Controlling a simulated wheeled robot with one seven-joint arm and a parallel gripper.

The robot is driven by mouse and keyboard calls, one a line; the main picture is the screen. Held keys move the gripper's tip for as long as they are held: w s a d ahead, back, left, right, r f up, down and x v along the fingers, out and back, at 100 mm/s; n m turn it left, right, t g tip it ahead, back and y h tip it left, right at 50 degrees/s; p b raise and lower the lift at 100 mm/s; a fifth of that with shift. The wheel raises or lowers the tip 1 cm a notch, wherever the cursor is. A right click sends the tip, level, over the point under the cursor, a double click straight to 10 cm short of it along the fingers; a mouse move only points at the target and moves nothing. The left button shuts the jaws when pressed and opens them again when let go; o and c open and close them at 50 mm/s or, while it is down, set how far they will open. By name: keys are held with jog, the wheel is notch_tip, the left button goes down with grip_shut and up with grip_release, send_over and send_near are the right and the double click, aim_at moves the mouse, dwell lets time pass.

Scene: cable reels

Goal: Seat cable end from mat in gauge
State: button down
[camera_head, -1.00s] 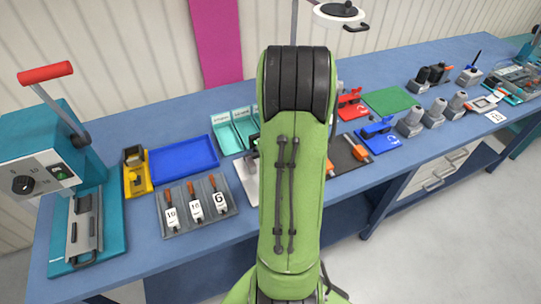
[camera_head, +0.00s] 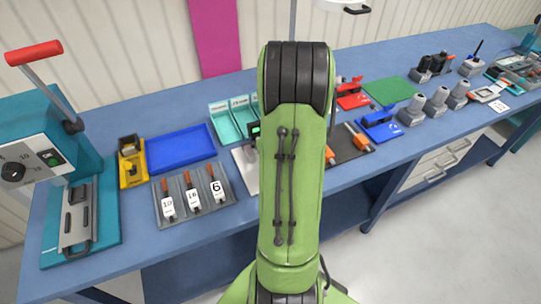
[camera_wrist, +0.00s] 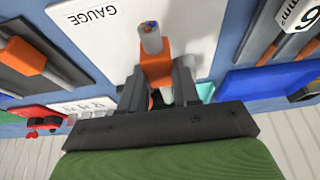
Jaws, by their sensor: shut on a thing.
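My gripper (camera_wrist: 159,88) is shut on a cable end (camera_wrist: 155,66) with an orange sleeve and a grey tip showing coloured cores. The cable end points up in the wrist view, in front of the white plate marked GAUGE (camera_wrist: 110,40). I cannot tell whether it touches the plate. In the head view the gauge (camera_head: 243,170) shows only partly beside my arm, and my gripper is hidden behind the arm. The dark mat (camera_head: 345,145) lies right of the arm with orange-sleeved cable ends on it; one such end (camera_wrist: 25,55) shows in the wrist view.
A grey tray (camera_head: 192,200) with numbered cable ends and a blue tray (camera_head: 181,150) lie left of the gauge. Teal bins (camera_head: 232,118) stand behind it. Red (camera_head: 350,97) and blue (camera_head: 380,124) tools stand near the mat. A teal press (camera_head: 75,190) fills the bench's left end.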

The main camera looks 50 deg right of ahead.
dwell(0.4)
jog(key=shift+f+b, duration=0.9)
jog(key=shift+b, duration=0.1)
jog(key=shift+f+b, duration=0.9)
jog(key=shift+b, duration=0.1)
jog(key=c, duration=0.7)
grip_release()
jog(key=shift+c, duration=0.2)
jog(key=shift+r, duration=0.1)
